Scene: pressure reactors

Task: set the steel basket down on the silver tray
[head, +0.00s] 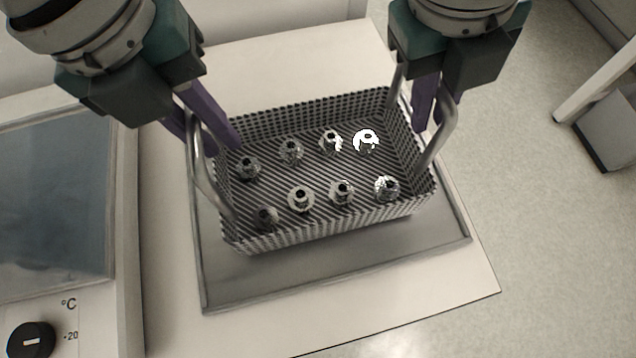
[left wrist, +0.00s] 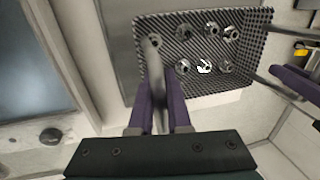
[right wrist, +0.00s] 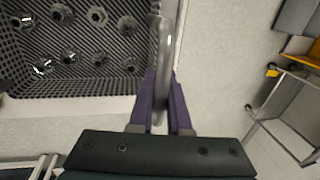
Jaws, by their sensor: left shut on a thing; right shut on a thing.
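The steel basket (head: 330,226) is a perforated mesh box with several metal reactor pieces standing inside. It is over the silver tray (head: 330,262), whose rim shows in front and at both sides; I cannot tell whether the basket touches it. My left gripper (head: 215,140) is shut on the basket's left handle (head: 203,170); the left wrist view shows the bar between its fingers (left wrist: 160,110). My right gripper (head: 432,120) is shut on the right handle (head: 440,140), also seen between its fingers in the right wrist view (right wrist: 160,105). The basket looks about level.
The tray lies on a pale bench top (head: 440,300), with bare surface in front. At the left stands a device with a dark window (head: 55,190) and a temperature knob (head: 32,341). Open floor (head: 540,200) lies to the right, with a grey cabinet or cart (head: 605,130).

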